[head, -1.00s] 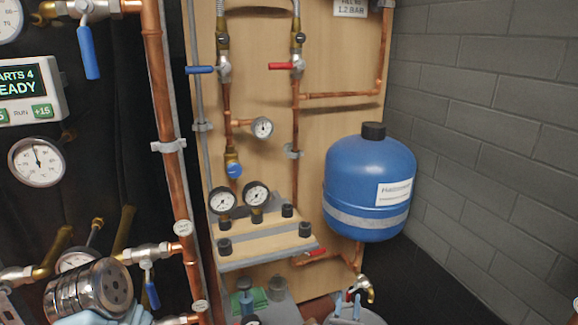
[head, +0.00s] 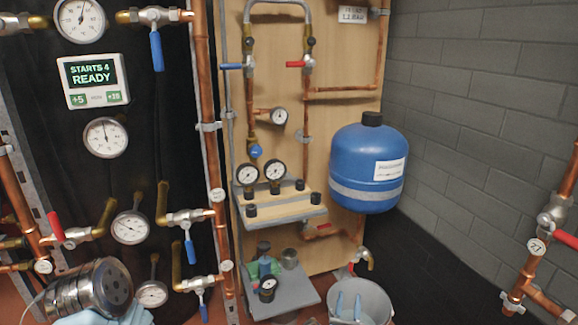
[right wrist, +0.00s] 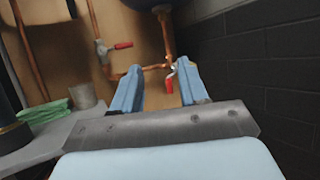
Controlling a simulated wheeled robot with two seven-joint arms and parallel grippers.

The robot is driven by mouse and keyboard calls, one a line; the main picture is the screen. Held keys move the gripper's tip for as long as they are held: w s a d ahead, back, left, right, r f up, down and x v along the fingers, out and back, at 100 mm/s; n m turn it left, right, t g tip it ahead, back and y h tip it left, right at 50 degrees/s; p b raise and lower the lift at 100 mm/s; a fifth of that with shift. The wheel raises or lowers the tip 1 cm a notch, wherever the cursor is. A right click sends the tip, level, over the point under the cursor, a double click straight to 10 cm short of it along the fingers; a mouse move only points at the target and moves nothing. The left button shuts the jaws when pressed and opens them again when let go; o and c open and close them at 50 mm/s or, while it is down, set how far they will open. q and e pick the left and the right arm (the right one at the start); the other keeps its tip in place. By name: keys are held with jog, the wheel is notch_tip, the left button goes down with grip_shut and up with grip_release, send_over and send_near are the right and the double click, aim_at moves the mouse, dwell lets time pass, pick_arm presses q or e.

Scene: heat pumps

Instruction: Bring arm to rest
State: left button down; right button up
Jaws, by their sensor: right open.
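My right gripper (head: 348,299) is low in the head view, its two light blue fingers in front of the grey bucket (head: 381,292). In the right wrist view my right gripper (right wrist: 157,66) has its fingers apart, with nothing between them. Beyond the tips are copper pipe and a red-handled valve (right wrist: 171,80); I cannot tell any contact. At the bottom left of the head view are light blue parts by a silver cylinder, probably my left arm; its fingertips cannot be made out.
A grey low table (head: 302,295) stands left of the bucket. Valves and gauges crowd the left side. A copper pipe with a valve (head: 553,214) stands at the right edge.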

jog(key=s+d+f+m+g+h, duration=0.4)
jog(key=d+m+g, duration=0.1)
jog(key=d+g, duration=0.15)
jog(key=s+d+f+m+g+h, duration=0.4)
jog(key=s+d+g+h, duration=0.1)
jog(key=d, duration=0.3)
jog(key=s+d+f+m+g, duration=0.3)
jog(key=s+f+m+g, duration=0.15)
jog(key=s+g, duration=0.4)
jog(key=s+a+f+m+g+y, duration=0.3)
jog(key=s+a+m+g+y, duration=0.15)
jog(key=s, duration=0.45)
jog(key=s+a+f+m+g+y, duration=0.3)
jog(key=s+a+m+y, duration=0.15)
jog(key=s, duration=0.55)
jog(key=s+a+m+y+p, duration=0.1)
jog(key=s+a+m+y, duration=0.1)
jog(key=a+y, duration=0.35)
jog(key=w+a+r+m+t+y, duration=0.4)
jog(key=w+a+r+m+t, duration=0.1)
jog(key=a+m, duration=0.4)
notch_tip(320, 180, up, 2)
jog(key=shift+w+r+m+t, duration=0.1)
jog(key=shift+w+m+t, duration=0.3)
jog(key=shift+m+t, duration=0.2)
